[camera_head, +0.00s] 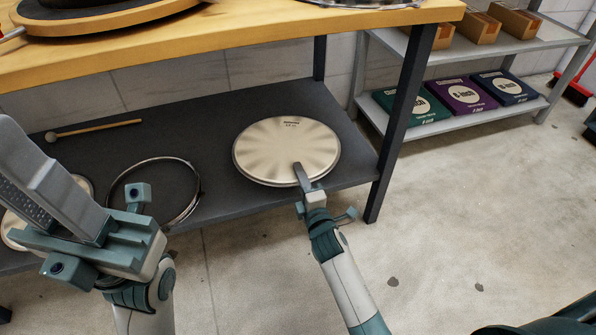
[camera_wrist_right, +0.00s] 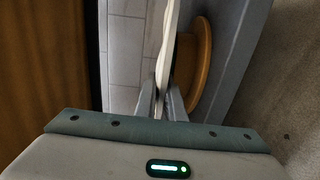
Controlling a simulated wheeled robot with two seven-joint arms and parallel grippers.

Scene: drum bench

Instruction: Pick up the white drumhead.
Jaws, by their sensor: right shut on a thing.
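The white drumhead (camera_head: 275,145) is a pale round disc with a dark print near its far edge, over the dark lower shelf of the bench. My right gripper (camera_head: 301,178) is shut on its near rim. In the right wrist view the drumhead (camera_wrist_right: 168,40) shows edge-on between the fingers of my right gripper (camera_wrist_right: 161,103). A round brown wooden piece (camera_wrist_right: 203,62) lies beside its underside there; I cannot tell whether they touch. My left gripper (camera_head: 60,200) is at the left, apart from the drumhead; its finger gap is unclear.
The lower shelf (camera_head: 215,130) also holds a dark hoop (camera_head: 196,184), a mallet (camera_head: 95,128) and another pale disc partly behind my left gripper. The wooden bench top (camera_head: 250,38) overhangs it. A bench leg (camera_head: 397,125) stands right of the drumhead. Boxes (camera_head: 460,95) sit on a rack.

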